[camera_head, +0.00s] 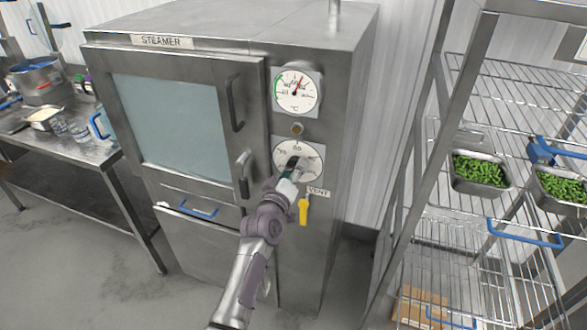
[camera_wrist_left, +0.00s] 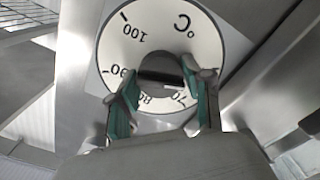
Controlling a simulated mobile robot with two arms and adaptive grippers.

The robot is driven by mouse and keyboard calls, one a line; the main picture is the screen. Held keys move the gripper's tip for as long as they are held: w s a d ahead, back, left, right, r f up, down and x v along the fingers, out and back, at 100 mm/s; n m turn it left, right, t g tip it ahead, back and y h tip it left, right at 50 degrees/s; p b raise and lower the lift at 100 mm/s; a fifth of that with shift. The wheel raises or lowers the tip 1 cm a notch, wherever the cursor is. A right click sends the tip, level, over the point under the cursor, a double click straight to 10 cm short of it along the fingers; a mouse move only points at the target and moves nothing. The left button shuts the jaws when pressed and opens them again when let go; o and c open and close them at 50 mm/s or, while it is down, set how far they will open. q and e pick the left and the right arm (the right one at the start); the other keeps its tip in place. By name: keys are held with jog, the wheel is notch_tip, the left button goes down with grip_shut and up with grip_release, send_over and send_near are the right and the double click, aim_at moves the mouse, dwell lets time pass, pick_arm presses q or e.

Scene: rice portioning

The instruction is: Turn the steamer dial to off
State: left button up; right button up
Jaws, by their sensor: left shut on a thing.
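The steamer (camera_head: 175,190) is a tall steel cabinet with a glass door, and the door looks shut. Its dial (camera_head: 313,165) is a round white plate with dark marks, on the right front panel below the gauge. In the left wrist view the dial plate (camera_wrist_left: 118,48) appears upside down, with numbers such as 70, 80, 90 and 100. My left gripper (camera_head: 292,167) is at the dial. Its two green-padded fingers (camera_wrist_left: 163,98) are on either side of the dark dial knob (camera_wrist_left: 160,76), shut on it. The fingers partly hide the knob, and I cannot tell its setting. My right gripper is not in view.
A round temperature gauge (camera_head: 297,92) is above the dial. A yellow vent handle (camera_head: 304,211) hangs just below it. The door handle (camera_head: 244,174) is close on the left. A wire rack (camera_head: 497,100) with trays of green vegetables stands right; a steel table (camera_head: 75,158) stands left.

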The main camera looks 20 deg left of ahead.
pick_arm(q)
jog(key=shift+f+n, duration=0.1)
jog(key=shift+n, duration=1)
jog(key=o, duration=1.1)
jog(key=shift+o, duration=0.2)
jog(key=s, duration=1.2)
jog(key=shift+a, duration=0.2)
